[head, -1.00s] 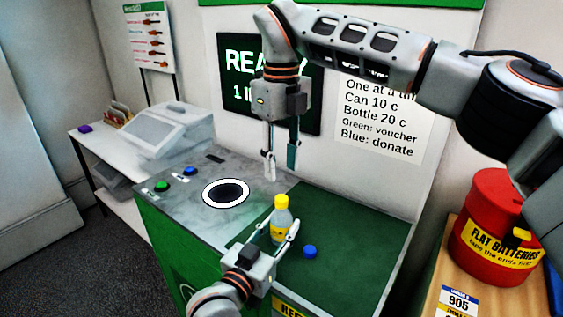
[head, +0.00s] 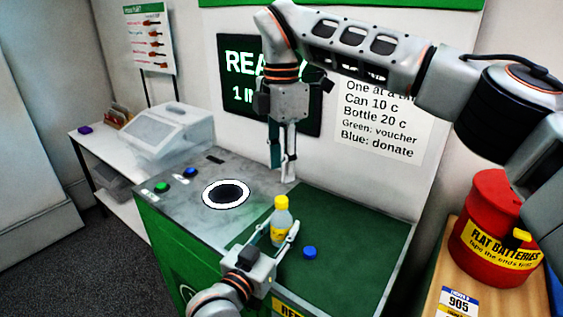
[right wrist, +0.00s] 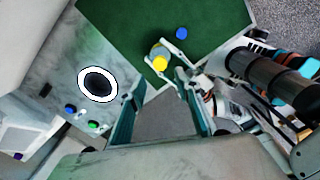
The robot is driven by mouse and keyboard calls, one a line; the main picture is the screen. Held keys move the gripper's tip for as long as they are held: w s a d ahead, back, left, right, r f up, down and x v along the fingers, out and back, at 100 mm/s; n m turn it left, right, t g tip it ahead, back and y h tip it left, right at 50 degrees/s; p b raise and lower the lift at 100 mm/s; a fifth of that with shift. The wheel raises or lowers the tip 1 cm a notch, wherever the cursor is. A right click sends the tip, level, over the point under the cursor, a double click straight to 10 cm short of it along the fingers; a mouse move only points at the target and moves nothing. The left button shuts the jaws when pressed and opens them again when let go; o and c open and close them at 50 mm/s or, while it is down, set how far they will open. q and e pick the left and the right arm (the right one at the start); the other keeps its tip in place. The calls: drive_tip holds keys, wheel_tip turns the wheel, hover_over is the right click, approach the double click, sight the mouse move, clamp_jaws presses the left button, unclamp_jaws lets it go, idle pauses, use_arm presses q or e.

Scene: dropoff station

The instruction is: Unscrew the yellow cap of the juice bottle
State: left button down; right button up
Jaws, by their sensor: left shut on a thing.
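The juice bottle (head: 281,222) stands upright on the green mat. It is clear grey with a yellow label, and its yellow cap (head: 281,202) is on top. My left gripper (head: 282,236) is shut on the bottle's lower body, with a finger on each side. My right gripper (head: 282,172) points down above and behind the bottle, apart from the cap. In the right wrist view, its fingers are spread with nothing between them, and the yellow cap (right wrist: 160,64) shows beyond them.
A blue round piece (head: 310,252) lies on the green mat (head: 350,245), right of the bottle. A white-ringed dark hole (head: 226,194) and green and blue buttons (head: 162,187) are on the grey counter to the left. A red battery bin (head: 490,225) stands at the right.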

sight(281, 199)
drive_tip(key=m, duration=0.5)
drive_tip(key=shift+m, duration=0.3)
drive_tip(key=m, duration=0.6)
drive_tip(key=shift+m, duration=0.4)
drive_tip(key=shift+f, duration=4)
clamp_jaws()
